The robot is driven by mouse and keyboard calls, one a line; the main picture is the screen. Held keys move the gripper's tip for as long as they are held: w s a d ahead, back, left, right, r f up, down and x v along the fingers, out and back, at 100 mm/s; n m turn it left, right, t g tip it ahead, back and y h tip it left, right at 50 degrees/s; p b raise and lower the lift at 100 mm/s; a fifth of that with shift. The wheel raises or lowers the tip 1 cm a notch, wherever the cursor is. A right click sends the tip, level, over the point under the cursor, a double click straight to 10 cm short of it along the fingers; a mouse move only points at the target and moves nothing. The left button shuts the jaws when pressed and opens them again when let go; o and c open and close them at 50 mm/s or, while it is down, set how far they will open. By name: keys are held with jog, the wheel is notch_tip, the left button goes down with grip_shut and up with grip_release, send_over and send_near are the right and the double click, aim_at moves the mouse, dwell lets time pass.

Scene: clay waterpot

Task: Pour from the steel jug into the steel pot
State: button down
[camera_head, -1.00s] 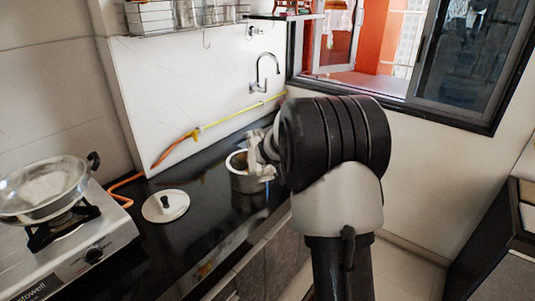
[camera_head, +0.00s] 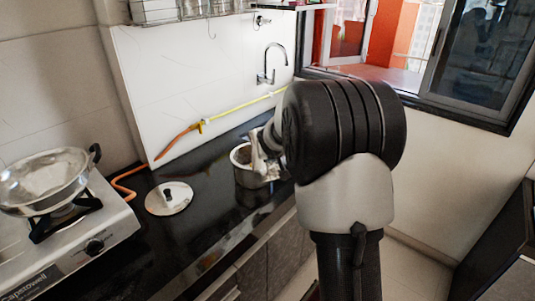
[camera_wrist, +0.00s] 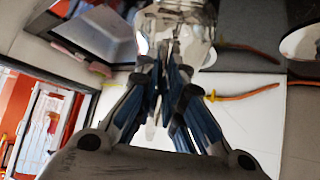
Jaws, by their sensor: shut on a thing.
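A round steel vessel, which I take for the steel pot (camera_head: 243,174), stands on the black counter in the head view. My gripper (camera_head: 260,150) is right at its rim on the right side, and my arm partly covers it. In the wrist view my gripper (camera_wrist: 168,62) is shut, its fingers close together on a shiny steel body at the top, the steel jug (camera_wrist: 188,12). In the head view the jug is mostly hidden behind my gripper and arm. I cannot tell its tilt, or whether it touches the pot.
A white lid (camera_head: 168,197) with a dark knob lies left of the pot. A gas stove (camera_head: 105,225) with a steel pan (camera_head: 45,182) stands at far left. An orange and yellow hose (camera_head: 195,130) runs along the wall below a tap (camera_head: 268,70). A window is behind.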

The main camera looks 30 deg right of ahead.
jog(key=shift+w+r+g+p, duration=0.25)
jog(key=shift+g+p, duration=0.45)
jog(key=shift+p, duration=2.8)
jog(key=shift+s+p, duration=0.15)
jog(key=shift+p, duration=0.75)
jog(key=shift+w+r+g+p, duration=0.2)
jog(key=shift+g+p, duration=0.2)
jog(key=shift+p, duration=0.9)
jog(key=shift+w+r+g+y+p, duration=0.25)
jog(key=shift+g+p, duration=0.35)
jog(key=shift+p, duration=1.9)
jog(key=shift+w+d+r+n+p, duration=0.2)
jog(key=shift+n+p, duration=0.1)
jog(key=shift+p, duration=1)
jog(key=shift+w+r+g+p, duration=0.15)
jog(key=shift+g+p, duration=0.45)
jog(key=shift+p, duration=1.45)
jog(key=shift+w+r+p, duration=0.1)
jog(key=shift+p, duration=0.2)
jog(key=shift+w+r+g+p, duration=0.3)
jog(key=shift+g+p, duration=0.1)
jog(key=shift+p, duration=0.45)
